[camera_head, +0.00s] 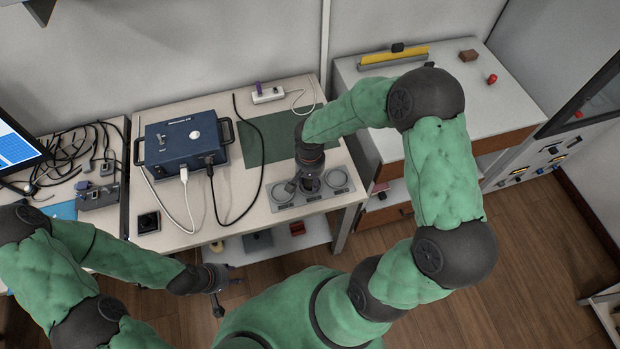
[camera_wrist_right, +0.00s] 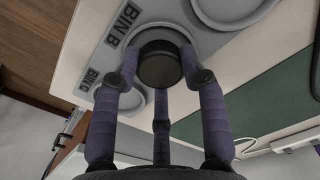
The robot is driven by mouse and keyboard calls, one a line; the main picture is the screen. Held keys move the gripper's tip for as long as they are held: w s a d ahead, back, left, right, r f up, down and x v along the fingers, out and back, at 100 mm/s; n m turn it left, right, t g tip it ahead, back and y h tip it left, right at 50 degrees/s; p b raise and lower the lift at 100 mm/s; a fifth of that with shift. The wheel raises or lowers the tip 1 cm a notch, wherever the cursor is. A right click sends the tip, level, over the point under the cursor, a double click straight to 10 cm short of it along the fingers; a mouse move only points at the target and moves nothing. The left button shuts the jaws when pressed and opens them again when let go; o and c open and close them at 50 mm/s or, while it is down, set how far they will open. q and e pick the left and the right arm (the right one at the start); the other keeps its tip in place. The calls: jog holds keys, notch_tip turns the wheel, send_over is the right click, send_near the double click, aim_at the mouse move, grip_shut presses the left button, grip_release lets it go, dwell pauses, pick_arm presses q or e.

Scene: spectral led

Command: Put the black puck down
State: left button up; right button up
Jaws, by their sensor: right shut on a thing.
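The black puck (camera_wrist_right: 160,66) is in the right wrist view, between the fingers of my right gripper (camera_wrist_right: 162,85), which is shut on it. In the head view my right gripper (camera_head: 308,185) is low over the middle of the grey bin plate (camera_head: 312,200) and hides the puck. The plate has round recesses, one showing on each side of the gripper. In the right wrist view the puck is over the recess by the "BIN B" label (camera_wrist_right: 124,22). I cannot tell whether it touches the plate. My left gripper (camera_head: 226,291) appears open and empty, in front of the table.
A blue instrument box (camera_head: 183,143) with cables stands on the table, left of the plate. A green mat (camera_head: 262,140) lies behind the plate. A small black square device (camera_head: 148,222) sits at the table's front left. A side cabinet (camera_head: 490,105) stands to the right.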

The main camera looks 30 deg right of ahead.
aim_at(310, 181)
jog(key=shift+f, duration=0.3)
jog(key=o, duration=1.3)
jog(key=shift+r, duration=0.45)
notch_tip(310, 181, up, 12)
jog(key=p, duration=0.4)
jog(key=shift+r+p, duration=0.2)
jog(key=shift+p, duration=0.1)
